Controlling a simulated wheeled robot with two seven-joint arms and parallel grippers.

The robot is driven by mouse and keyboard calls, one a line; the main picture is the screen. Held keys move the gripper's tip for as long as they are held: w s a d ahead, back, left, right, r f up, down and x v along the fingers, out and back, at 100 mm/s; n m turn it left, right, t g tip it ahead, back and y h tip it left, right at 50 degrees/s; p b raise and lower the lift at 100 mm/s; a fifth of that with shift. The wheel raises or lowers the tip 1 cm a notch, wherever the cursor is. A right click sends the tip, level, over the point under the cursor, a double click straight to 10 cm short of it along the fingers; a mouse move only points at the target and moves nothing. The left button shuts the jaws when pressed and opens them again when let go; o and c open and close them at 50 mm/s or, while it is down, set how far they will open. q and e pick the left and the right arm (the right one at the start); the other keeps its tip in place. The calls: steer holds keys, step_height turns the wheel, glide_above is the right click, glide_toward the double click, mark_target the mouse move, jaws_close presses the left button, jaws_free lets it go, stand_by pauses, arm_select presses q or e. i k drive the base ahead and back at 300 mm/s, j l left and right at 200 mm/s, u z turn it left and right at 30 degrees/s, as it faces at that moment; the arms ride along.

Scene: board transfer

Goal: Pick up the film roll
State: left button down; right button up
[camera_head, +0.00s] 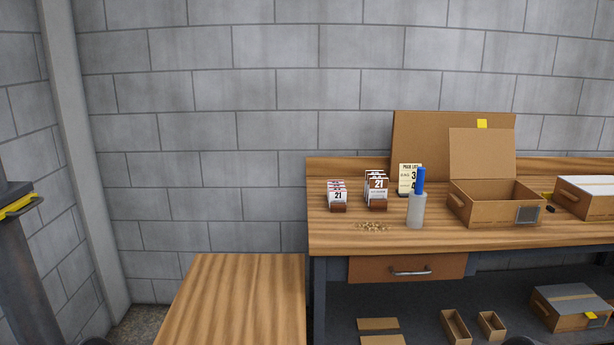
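The film roll (416,210) stands upright on the wooden workbench (450,238), near its front edge. It has a pale, whitish roll below and a blue handle on top. It stands just left of the open cardboard box, with a little room between them. Neither of my grippers can be made out in this view. Only small dark shapes show at the bottom edge, too little to identify.
Left of the roll are calendar-like card stacks (338,196) and (376,189), a price list (409,178) and scattered small pieces (374,227). An open box (480,212) stands right. A lower wooden table (240,290) is clear. A dark post (22,270) stands far left.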

mark_target(417, 202)
steer(key=i+l+u, duration=0.1)
steer(key=u, duration=0.55)
steer(key=i+l+u, duration=0.2)
steer(key=l, duration=0.55)
steer(key=l+u, duration=0.2)
steer(key=l, duration=0.55)
steer(key=i+l+u, duration=0.1)
steer(key=l+u, duration=0.15)
steer(key=l, duration=0.5)
